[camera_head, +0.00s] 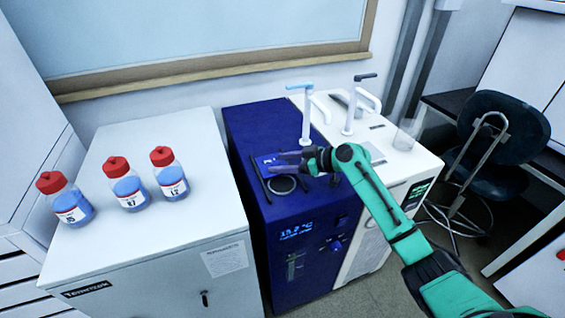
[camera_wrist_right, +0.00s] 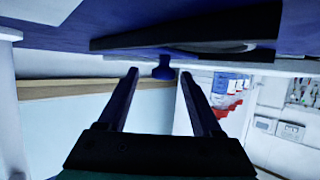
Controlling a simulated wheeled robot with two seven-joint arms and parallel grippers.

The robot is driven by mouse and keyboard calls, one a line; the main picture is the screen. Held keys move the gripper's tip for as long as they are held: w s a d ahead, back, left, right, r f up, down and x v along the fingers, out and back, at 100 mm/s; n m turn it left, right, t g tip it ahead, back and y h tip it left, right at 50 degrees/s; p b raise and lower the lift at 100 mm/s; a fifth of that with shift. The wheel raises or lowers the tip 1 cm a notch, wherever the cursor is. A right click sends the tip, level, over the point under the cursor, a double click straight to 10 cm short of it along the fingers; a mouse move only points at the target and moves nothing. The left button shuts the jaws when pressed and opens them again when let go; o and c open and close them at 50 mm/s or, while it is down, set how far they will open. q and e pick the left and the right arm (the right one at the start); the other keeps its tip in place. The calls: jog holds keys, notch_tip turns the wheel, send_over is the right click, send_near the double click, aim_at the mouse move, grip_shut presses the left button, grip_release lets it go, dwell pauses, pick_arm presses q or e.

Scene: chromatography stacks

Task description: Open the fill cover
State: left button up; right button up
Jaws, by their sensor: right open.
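A blue machine (camera_head: 262,222) with a lit display stands in the middle of the head view. On its top is a dark round ring (camera_head: 282,184) between two thin dark bars, with a blue flat piece (camera_head: 266,161) behind it, probably the fill cover. My right gripper (camera_head: 287,164) is over this area and partly hides it. In the right wrist view, which looks upside down, my right gripper (camera_wrist_right: 158,76) is open. A small blue knob (camera_wrist_right: 163,69) shows between its fingertips, with no visible contact. A dark plate with a round edge (camera_wrist_right: 195,43) lies close by.
A white unit (camera_head: 372,150) with upright taps stands right of the blue machine. Three red-capped bottles (camera_head: 127,187) of blue liquid stand on the white cabinet (camera_head: 165,236) at left. A dark chair (camera_head: 500,140) is at right. The cabinet's front top is clear.

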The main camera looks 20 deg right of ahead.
jog(key=shift+s+d+r, duration=0.1)
jog(key=shift+s+d, duration=0.15)
pick_arm(q)
jog(key=f+b, duration=0.1)
jog(key=b, duration=0.1)
jog(key=f, duration=0.1)
jog(key=shift+w+d+f+b, duration=0.1)
jog(key=shift+w+f+b, duration=0.15)
jog(key=shift+f+b, duration=0.15)
pick_arm(e)
jog(key=v, duration=1.3)
jog(key=shift+s+d+r, duration=0.2)
jog(key=shift+s+d, duration=0.05)
